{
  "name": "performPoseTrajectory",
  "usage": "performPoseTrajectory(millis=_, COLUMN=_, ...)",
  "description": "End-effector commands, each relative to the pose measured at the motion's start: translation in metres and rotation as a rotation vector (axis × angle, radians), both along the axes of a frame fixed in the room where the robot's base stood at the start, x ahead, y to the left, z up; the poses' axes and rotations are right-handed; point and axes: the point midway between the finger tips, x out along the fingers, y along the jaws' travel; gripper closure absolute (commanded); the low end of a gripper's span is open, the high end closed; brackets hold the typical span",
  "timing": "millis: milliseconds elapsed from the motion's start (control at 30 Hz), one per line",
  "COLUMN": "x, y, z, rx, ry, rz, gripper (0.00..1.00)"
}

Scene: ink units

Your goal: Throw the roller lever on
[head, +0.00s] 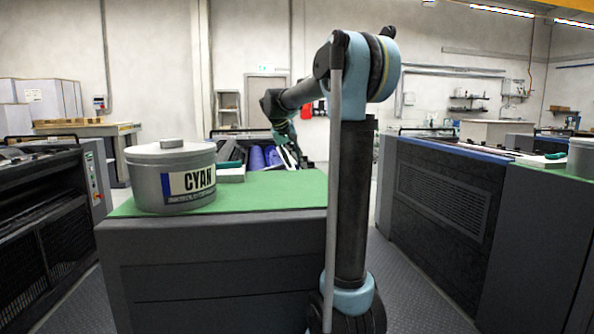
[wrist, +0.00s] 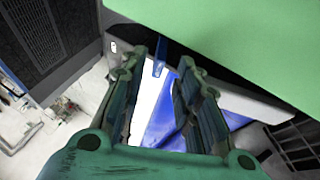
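A narrow blue bar (wrist: 159,68), which looks like the roller lever, shows in the wrist view between and beyond my fingertips, beside a grey machine edge. Its full length and which way it is thrown cannot be told. My gripper (wrist: 163,60) has its two green fingers apart, with a gap between them; I cannot see either finger touching the bar. In the head view my gripper (head: 288,152) is at the far end of the green-topped unit, near blue rollers (head: 256,158). The lever cannot be made out there.
The green top (head: 265,193) carries a grey CYAN ink tin (head: 172,177) at its left and a white and teal item (head: 231,170) at the back. In the wrist view the green surface (wrist: 240,35) lies close at upper right. Dark units (head: 440,200) stand across the aisle.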

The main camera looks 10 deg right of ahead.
Motion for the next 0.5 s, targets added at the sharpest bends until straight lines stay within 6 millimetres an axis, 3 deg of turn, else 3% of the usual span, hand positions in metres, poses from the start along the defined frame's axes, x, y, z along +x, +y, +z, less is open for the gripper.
performPoseTrajectory(millis=200, x=0.013, y=-0.012, z=-0.029, rx=-0.001, ry=0.001, rz=-0.001, gripper=0.7)
performPoseTrajectory(millis=500, x=0.02, y=-0.019, z=-0.045, rx=-0.001, ry=0.0, rz=0.0, gripper=0.7)
